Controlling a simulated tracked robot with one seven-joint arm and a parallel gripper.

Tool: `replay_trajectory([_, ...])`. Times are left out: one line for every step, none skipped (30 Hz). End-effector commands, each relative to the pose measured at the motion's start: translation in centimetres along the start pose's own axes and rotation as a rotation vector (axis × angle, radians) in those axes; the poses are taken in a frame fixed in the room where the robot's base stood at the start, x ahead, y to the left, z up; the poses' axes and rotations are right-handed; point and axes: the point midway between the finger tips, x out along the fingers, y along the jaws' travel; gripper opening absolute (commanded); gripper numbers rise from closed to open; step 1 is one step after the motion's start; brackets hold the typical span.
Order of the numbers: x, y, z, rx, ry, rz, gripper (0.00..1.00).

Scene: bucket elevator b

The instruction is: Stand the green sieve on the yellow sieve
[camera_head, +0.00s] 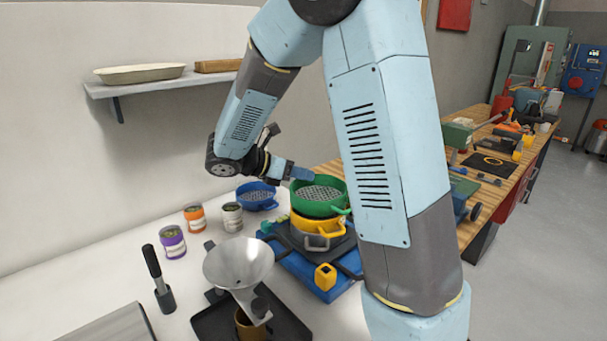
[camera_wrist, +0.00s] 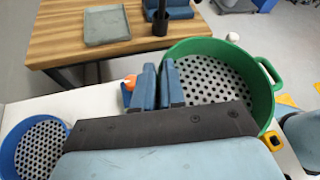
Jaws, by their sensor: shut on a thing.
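The green sieve (camera_head: 337,208) is directly above the yellow sieve (camera_head: 304,227) in the head view and looks about level. I cannot tell whether its underside touches the yellow rim. My gripper (camera_head: 300,173) is shut on the green sieve's rim at its far left side. In the wrist view, the fingers (camera_wrist: 159,72) pinch the wall of the green sieve (camera_wrist: 262,92), and its perforated bottom shows empty. The yellow sieve sits on a grey pan (camera_head: 316,243) over a blue base (camera_head: 320,289); its upper part is hidden by the green sieve.
A blue sieve (camera_head: 257,195) lies to the left, near several tins (camera_head: 194,218). A metal funnel (camera_head: 237,263) stands in front over a black tray (camera_head: 284,323). A small yellow block (camera_head: 325,277) is on the blue base. A wooden workbench (camera_head: 470,227) with tools is at right.

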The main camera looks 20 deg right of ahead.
Motion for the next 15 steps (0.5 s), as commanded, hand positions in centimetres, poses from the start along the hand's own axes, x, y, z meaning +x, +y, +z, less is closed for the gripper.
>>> replay_trajectory([-0.02,0.0,0.01,0.0,0.0,0.0,0.0])
replay_trajectory([-0.03,0.0,0.01,0.0,0.0,0.0,0.0])
replay_trajectory([-0.02,0.01,-0.01,0.0,0.0,0.0,0.0])
replay_trajectory([0.0,0.02,-0.05,-0.001,0.0,0.0,0.0])
replay_trajectory([0.02,0.04,-0.11,-0.001,0.0,0.0,0.0])
replay_trajectory([0.06,0.07,-0.21,-0.001,0.0,0.0,0.0])
replay_trajectory([0.09,0.09,-0.27,-0.001,0.0,0.001,0.0])
replay_trajectory([0.11,0.11,-0.34,-0.001,0.0,0.001,0.0])
replay_trajectory([0.15,0.14,-0.42,-0.001,0.0,0.001,0.0])
replay_trajectory([0.17,0.16,-0.49,-0.001,0.0,0.001,0.0])
replay_trajectory([0.2,0.17,-0.56,-0.001,0.0,0.001,0.0])
replay_trajectory([0.24,0.2,-0.64,-0.002,0.0,0.001,0.0])
replay_trajectory([0.27,0.22,-0.71,-0.002,0.0,0.001,0.0])
replay_trajectory([0.29,0.24,-0.78,-0.002,0.0,0.001,0.0])
replay_trajectory([0.33,0.26,-0.86,-0.002,0.0,0.001,0.0])
